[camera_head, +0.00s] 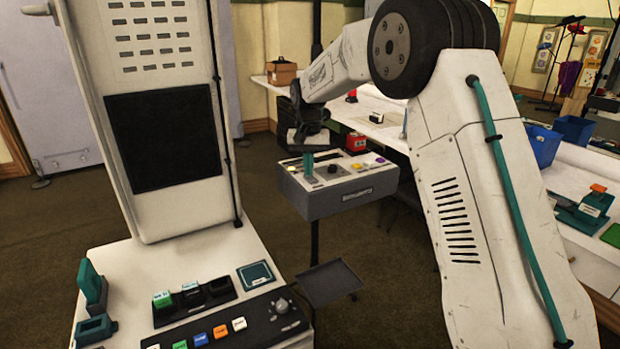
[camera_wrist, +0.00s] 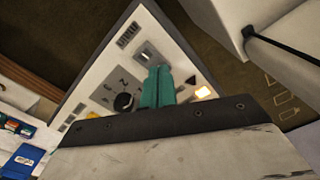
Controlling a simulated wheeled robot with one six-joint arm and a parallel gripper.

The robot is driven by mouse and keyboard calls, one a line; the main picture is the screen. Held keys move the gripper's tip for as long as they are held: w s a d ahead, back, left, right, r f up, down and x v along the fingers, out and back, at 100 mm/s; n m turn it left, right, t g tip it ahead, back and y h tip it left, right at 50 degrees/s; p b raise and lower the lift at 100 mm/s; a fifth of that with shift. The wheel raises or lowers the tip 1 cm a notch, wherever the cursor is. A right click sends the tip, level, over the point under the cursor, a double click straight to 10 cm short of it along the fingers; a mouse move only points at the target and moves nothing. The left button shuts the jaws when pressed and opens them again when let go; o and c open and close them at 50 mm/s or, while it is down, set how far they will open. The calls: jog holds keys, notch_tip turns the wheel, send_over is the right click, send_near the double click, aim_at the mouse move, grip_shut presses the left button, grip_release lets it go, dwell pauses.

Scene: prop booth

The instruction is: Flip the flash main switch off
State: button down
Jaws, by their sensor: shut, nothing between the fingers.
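The control box (camera_head: 345,203) stands on a post in the middle of the head view, with a sloped white panel and a dark front label. In the wrist view its panel shows a small grey switch plate (camera_wrist: 147,54), which I take to be the main switch; its lever position is too small to tell. My gripper (camera_head: 308,168) is over the left end of the panel. Its teal fingers also show in the wrist view (camera_wrist: 158,84), shut and empty, overlapping the panel beside the switch plate. I cannot tell whether they touch it.
The panel also has a black dial (camera_wrist: 123,101) and a glowing button (camera_wrist: 202,92). A small dark tray (camera_head: 328,283) is below the box. My own console fills the left front. A white table (camera_head: 375,112) with several items stands behind, and blue bins (camera_head: 543,146) stand at right.

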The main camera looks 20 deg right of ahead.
aim_at(313, 185)
jog(key=shift+r, duration=0.1)
notch_tip(313, 185, up, 7)
dwell(0.8)
jog(key=shift+s+f+n, duration=0.1)
jog(key=shift+f+n, duration=0.2)
jog(key=shift+f, duration=0.1)
jog(key=shift+n+g, duration=0.3)
jog(key=shift+g, duration=0.2)
jog(key=s+f, duration=0.1)
jog(key=s, duration=0.1)
jog(key=s+f, duration=0.1)
jog(key=shift+s+d+f, duration=0.1)
jog(key=shift+s+f, duration=0.2)
jog(key=shift+s, duration=0.1)
jog(key=s+d+r+n+t, duration=0.1)
jog(key=s+r, duration=0.1)
jog(key=s, duration=2)
jog(key=s+d+r+n+t, duration=0.1)
jog(key=s+r, duration=0.1)
jog(key=s, duration=2.1)
jog(key=shift+d+n, duration=0.3)
jog(key=shift+d, duration=0.1)
